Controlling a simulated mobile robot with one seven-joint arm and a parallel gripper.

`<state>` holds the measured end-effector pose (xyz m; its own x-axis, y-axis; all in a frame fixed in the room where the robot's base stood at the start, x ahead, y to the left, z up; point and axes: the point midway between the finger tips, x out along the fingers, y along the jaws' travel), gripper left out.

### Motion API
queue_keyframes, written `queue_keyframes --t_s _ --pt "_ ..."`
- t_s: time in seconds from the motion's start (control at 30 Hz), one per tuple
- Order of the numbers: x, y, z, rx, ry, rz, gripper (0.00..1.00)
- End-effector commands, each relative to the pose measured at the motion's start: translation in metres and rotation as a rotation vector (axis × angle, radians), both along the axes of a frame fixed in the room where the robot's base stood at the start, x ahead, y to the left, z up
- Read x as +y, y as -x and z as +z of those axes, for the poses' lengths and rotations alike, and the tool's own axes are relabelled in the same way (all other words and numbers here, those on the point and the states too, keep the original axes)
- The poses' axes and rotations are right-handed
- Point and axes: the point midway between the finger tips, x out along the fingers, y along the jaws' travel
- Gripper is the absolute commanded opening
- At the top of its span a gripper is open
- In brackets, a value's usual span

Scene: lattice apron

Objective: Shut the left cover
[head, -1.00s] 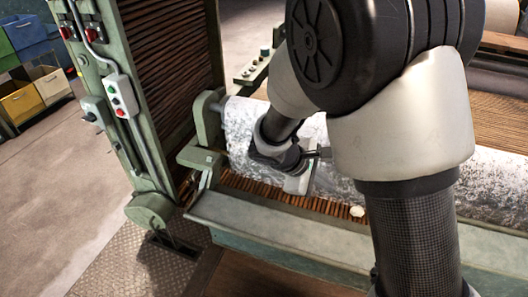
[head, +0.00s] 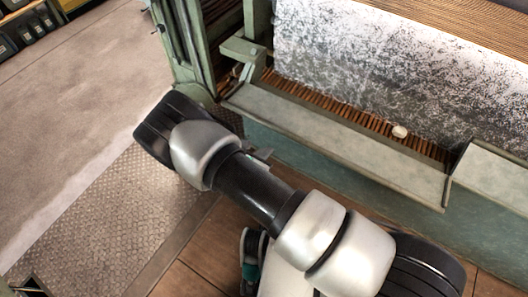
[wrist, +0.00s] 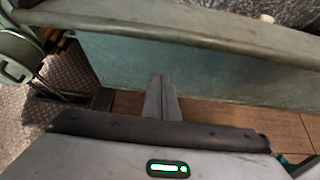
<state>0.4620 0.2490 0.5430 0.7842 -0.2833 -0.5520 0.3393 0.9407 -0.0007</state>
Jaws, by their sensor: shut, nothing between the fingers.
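The left cover (head: 335,140) is a long pale green flap along the machine's front. It lies tilted outward, with the slatted bed (head: 330,105) exposed behind it. It crosses the top of the wrist view (wrist: 190,30). My gripper (wrist: 161,82) is shut and empty. Its fingers show in front of the teal front face (wrist: 220,75), below the cover's outer edge, with no visible contact. In the head view my arm hides most of the gripper; only a small part (head: 262,154) shows near the cover's left front.
A second cover (head: 492,175) adjoins on the right. A small whitish lump (head: 400,131) lies on the slats below the speckled fleece roll (head: 375,60). A green side frame (head: 190,45) stands at the left. Patterned plate (head: 95,220) and open floor lie at the left front.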

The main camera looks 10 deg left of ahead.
Motion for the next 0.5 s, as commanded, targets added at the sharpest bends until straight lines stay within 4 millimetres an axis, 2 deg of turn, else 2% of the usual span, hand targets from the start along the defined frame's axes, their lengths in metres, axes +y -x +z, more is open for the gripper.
queue_keyframes --t_s 0.03,0.3,0.37,0.5 --pt "-0.005 -0.009 -0.01 -0.001 0.0 -0.004 0.0" --pt "-0.021 -0.054 -0.041 -0.001 0.0 -0.003 0.0" --pt "-0.018 -0.055 -0.022 -0.002 -0.003 -0.001 0.0" --pt "-0.021 -0.058 -0.006 -0.001 -0.002 -0.002 0.0"
